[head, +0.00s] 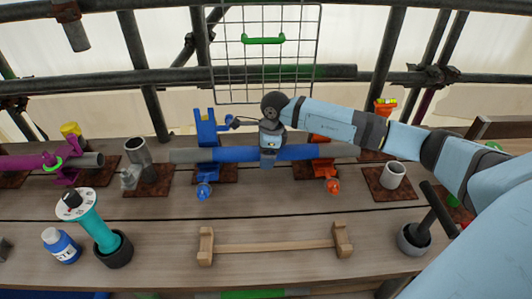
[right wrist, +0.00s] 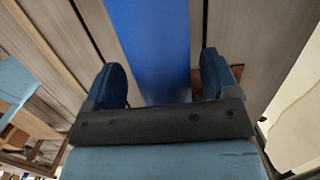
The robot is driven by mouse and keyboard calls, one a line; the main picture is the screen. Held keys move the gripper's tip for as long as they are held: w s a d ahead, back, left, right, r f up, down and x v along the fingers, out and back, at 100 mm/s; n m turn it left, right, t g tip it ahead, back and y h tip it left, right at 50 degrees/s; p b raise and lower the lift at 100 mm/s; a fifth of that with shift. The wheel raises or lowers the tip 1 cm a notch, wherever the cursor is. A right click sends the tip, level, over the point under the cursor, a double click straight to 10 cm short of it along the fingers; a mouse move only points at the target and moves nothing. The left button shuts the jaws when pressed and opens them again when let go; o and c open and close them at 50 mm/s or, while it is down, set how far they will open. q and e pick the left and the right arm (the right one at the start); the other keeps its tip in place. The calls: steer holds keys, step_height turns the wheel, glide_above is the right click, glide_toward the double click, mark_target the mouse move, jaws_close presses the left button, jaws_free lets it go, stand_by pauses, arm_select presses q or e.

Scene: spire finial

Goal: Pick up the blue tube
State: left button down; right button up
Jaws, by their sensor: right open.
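The blue tube (head: 238,155) lies level across the back of the workbench, with a grey section at each end. A blue clamp stand (head: 206,128) is at its left part and an orange clamp stand (head: 323,168) at its right part. My right gripper (head: 267,160) is at the middle of the tube, pointing down from above. In the right wrist view, the blue tube (right wrist: 150,40) runs between the two open fingers of my right gripper (right wrist: 163,70). Whether the fingers touch it cannot be told. My left gripper is out of view.
A wooden cradle (head: 275,246) stands in front of the tube. A grey cylinder (head: 138,152) and purple tube (head: 25,162) are left; a teal tool (head: 93,222) and bottle (head: 60,245) front left. A wire grid (head: 264,85) hangs behind.

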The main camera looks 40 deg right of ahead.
jaws_close()
steer(key=shift+r, duration=0.15)
